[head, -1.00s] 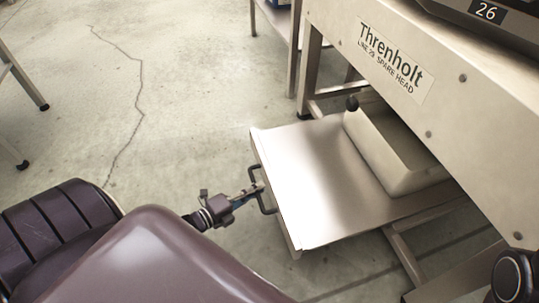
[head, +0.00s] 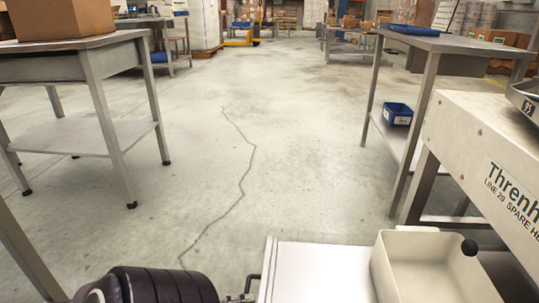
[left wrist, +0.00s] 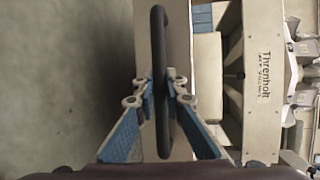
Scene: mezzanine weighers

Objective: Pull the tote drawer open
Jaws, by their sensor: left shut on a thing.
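The tote drawer (head: 318,272) is a pale metal tray pulled out from under the Threnholt machine (head: 488,140). A cream, open-topped tote (head: 384,268) rides on it and looks empty where I see inside. In the left wrist view the tote (left wrist: 208,75) lies beyond the drawer's front. My left gripper (left wrist: 160,88) is shut on the drawer's black bar handle (left wrist: 158,42), one finger on each side. In the head view only a sliver of that gripper shows at the bottom edge, beside the drawer's left side. My right gripper is not in view.
A black knob (head: 470,247) shows over the tote's right side. A bench (head: 108,130) with a cardboard box (head: 72,18) stands at left. Another bench (head: 432,42) with blue bins (head: 397,113) stands at right. The cracked concrete floor (head: 290,150) between them is clear.

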